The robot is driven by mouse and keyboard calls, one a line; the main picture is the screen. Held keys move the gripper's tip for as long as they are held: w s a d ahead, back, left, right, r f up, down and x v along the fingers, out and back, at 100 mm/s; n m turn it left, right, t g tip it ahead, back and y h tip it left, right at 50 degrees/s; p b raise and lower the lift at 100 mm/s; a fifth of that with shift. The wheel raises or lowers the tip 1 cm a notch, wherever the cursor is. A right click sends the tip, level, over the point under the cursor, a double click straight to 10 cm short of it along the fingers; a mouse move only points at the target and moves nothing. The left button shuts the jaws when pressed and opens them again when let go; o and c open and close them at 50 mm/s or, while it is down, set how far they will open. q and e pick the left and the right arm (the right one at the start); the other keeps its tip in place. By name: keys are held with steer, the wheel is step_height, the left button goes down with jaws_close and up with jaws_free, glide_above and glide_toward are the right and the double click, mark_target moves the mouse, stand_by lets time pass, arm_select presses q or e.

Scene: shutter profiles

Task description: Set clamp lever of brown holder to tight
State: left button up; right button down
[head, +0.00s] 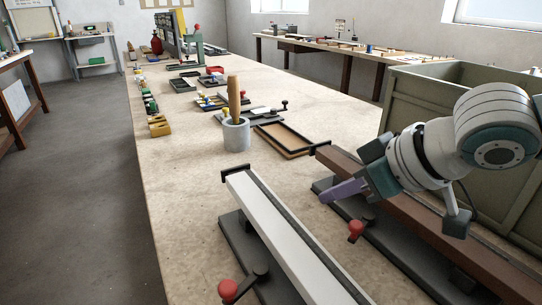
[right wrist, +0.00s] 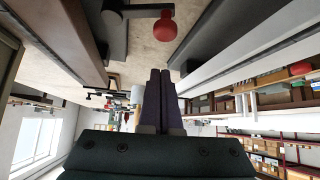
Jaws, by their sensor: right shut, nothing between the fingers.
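The brown profile (head: 425,208) lies in a dark holder (head: 322,187) on the right side of the bench. Its clamp lever has a red knob (head: 356,230) on a short dark arm, on the side facing the white profile (head: 282,230). In the right wrist view the red knob (right wrist: 163,27) sits beyond the fingertips, between the brown profile (right wrist: 55,35) and the white one (right wrist: 245,35). My right gripper (head: 324,198), with purple fingers, is shut and empty, above the brown holder's far end and apart from the knob. My left gripper is not in view.
The white profile's holder has its own lever with a red knob (head: 228,289). A grey cup (head: 236,133) with a wooden-handled tool and a brown tray (head: 283,140) stand farther back. A green crate (head: 435,105) stands at the right.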

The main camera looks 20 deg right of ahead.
mark_target(352, 222)
steer(key=shift+s+d+f+p, duration=0.15)
steer(key=shift+s+f, duration=0.05)
steer(key=shift+s, duration=0.35)
steer(key=shift+s+d+f+p, duration=0.1)
steer(key=shift+s+d+f, duration=0.15)
steer(key=shift+s, duration=0.3)
steer(key=shift+s+d+f+p, duration=0.1)
steer(key=shift+s+f+p, duration=0.1)
steer(key=shift+s, duration=0.35)
